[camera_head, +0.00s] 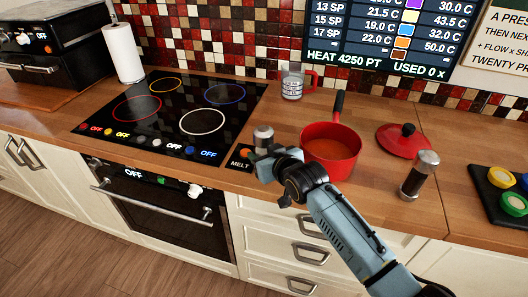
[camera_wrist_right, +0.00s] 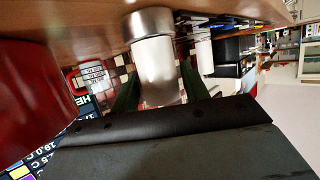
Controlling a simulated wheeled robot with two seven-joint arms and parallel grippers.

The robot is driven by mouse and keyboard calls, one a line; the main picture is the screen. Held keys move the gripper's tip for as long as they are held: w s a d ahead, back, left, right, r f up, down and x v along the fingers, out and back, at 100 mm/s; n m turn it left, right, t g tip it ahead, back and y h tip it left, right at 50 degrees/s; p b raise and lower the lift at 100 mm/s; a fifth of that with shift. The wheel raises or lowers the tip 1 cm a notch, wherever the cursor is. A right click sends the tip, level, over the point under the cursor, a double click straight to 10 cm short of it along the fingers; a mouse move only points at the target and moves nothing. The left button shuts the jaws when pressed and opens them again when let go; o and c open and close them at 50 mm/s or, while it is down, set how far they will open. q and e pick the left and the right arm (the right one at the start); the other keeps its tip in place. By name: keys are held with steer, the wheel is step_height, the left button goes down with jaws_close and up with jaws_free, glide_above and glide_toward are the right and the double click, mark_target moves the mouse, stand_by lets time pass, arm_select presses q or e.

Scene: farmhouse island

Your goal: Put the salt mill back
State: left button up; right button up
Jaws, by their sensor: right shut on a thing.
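The salt mill (camera_head: 263,136), pale with a silvery cap, is upright at the counter's front, just right of the cooktop. My right gripper (camera_head: 268,160) is shut on it and hides its lower part. In the wrist view the mill (camera_wrist_right: 158,72) is between the two dark fingers (camera_wrist_right: 160,90), with a metal end close to the wooden surface; I cannot tell whether it touches. A similar mill with dark contents (camera_head: 420,176) stands at the right of the red pot. My left gripper is not in view.
A red pot (camera_head: 331,145) with orange contents stands close to the right of my gripper. Its red lid (camera_head: 405,138) lies beyond. A measuring cup (camera_head: 292,82) is at the back. The black cooktop (camera_head: 165,115) is empty. A dark tray (camera_head: 488,190) holds coloured lids at right.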

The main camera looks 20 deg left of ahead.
steer(key=o, duration=2)
steer(key=shift+f, duration=0.15)
steer(key=shift+o, duration=0.2)
steer(key=v, duration=1.4)
